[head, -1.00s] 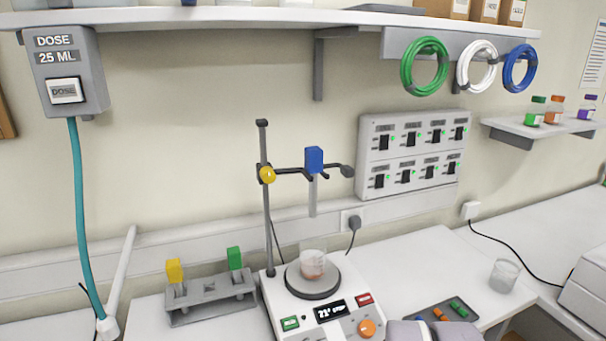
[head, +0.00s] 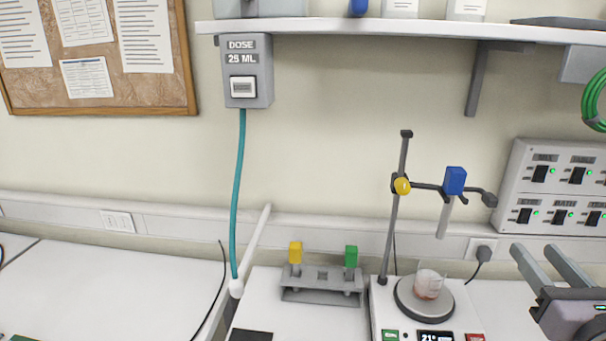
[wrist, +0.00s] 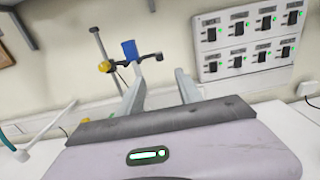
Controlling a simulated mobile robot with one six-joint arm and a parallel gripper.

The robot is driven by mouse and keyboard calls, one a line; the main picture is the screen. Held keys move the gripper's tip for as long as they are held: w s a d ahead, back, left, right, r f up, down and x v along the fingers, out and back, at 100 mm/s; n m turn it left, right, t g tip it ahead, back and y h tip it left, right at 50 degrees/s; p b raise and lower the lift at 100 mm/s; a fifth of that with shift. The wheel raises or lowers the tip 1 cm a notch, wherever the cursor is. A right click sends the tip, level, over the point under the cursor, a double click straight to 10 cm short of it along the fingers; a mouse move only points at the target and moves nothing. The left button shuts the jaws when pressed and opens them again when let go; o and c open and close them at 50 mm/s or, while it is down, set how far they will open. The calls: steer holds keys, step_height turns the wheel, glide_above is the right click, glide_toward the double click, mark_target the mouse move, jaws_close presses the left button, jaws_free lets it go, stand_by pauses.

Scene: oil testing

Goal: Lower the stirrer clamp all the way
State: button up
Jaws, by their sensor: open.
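The stirrer clamp (head: 428,187) sits high on a grey vertical rod (head: 393,225). It has a yellow knob (head: 402,186) at the rod and a blue block (head: 454,181) holding a grey probe (head: 445,217). The probe hangs above a beaker (head: 428,284) of reddish liquid on the round plate (head: 408,306) of the stirrer; its tip is above the rim. My gripper (head: 545,264) is open and empty at the right, apart from the clamp. In the wrist view the blue block (wrist: 130,50) and yellow knob (wrist: 105,66) show beyond my gripper (wrist: 160,88).
A rack (head: 322,292) with a yellow-topped and a green-topped piece stands left of the stirrer. A switch panel (head: 562,190) is on the wall at right. A dose box (head: 247,72) with a teal hose hangs at left, below a shelf (head: 330,29).

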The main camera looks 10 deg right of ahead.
steer(key=p, duration=0.6)
glide_toward(493, 205)
steer(key=x, duration=1.1)
steer(key=shift+w, duration=0.2)
steer(key=shift+d, duration=0.1)
steer(key=shift+c, duration=0.4)
jaws_close()
